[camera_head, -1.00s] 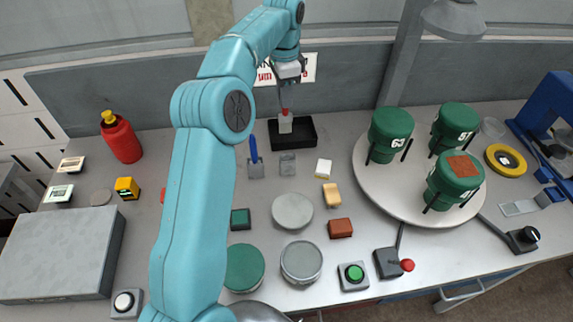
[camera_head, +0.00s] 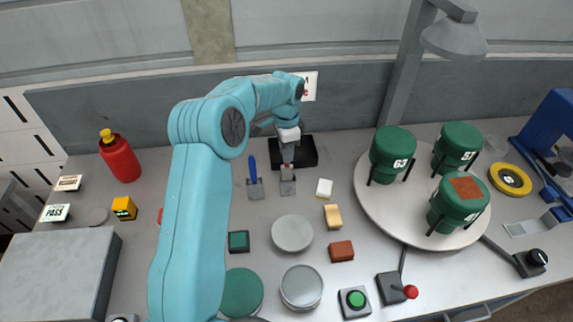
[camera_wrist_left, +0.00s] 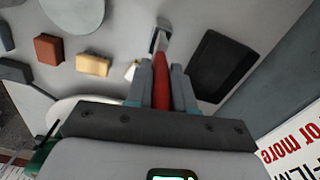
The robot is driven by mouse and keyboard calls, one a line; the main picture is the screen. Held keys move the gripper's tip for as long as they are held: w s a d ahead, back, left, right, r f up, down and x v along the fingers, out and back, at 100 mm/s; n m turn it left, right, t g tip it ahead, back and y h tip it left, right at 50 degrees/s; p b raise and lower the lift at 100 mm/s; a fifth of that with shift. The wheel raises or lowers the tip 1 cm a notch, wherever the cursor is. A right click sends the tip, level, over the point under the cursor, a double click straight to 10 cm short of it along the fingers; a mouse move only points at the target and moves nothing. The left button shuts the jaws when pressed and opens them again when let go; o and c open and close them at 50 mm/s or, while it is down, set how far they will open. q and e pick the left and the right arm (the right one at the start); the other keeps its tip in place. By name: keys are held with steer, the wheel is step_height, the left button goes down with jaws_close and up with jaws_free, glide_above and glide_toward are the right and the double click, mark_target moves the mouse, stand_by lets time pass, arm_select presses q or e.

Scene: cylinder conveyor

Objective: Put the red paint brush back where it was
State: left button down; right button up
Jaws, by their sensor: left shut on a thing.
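My left gripper (camera_head: 287,152) is shut on the red paint brush (camera_head: 287,165), over a small grey holder (camera_head: 288,188) to the right of the blue paint brush (camera_head: 252,168). In the left wrist view the brush's red handle (camera_wrist_left: 161,80) lies between the two fingers (camera_wrist_left: 161,88), and its far end points to a pale metal piece (camera_wrist_left: 158,38). I cannot tell whether the brush end is inside the holder or just above it. The blue brush stands upright in its own grey holder (camera_head: 255,190). My right gripper is not in view.
A black tray (camera_head: 312,152) lies just behind my left gripper. A white block (camera_head: 324,188), yellow block (camera_head: 332,216) and grey disc (camera_head: 292,233) are in front. A turntable (camera_head: 375,200) with green containers (camera_head: 458,204) stands to the right.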

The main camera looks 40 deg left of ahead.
mark_target(288, 166)
arm_select(q)
steer(key=shift+w+f, duration=0.1)
steer(key=shift+f, duration=0.65)
steer(key=shift+w+d+f, duration=0.2)
steer(key=shift+d+f, duration=0.05)
steer(key=shift+f, duration=0.35)
steer(key=f, duration=0.3)
steer(key=shift+s+a+f, duration=0.2)
steer(key=shift+a, duration=0.05)
steer(key=shift+w+f, duration=0.1)
steer(key=shift+w+d, duration=0.1)
steer(key=shift+d, duration=0.1)
steer(key=shift+f, duration=0.1)
steer(key=c, duration=1.3)
jaws_free()
steer(key=shift+s, duration=0.2)
steer(key=o, duration=0.3)
steer(key=shift+w+a, duration=0.1)
steer(key=shift+a, duration=0.05)
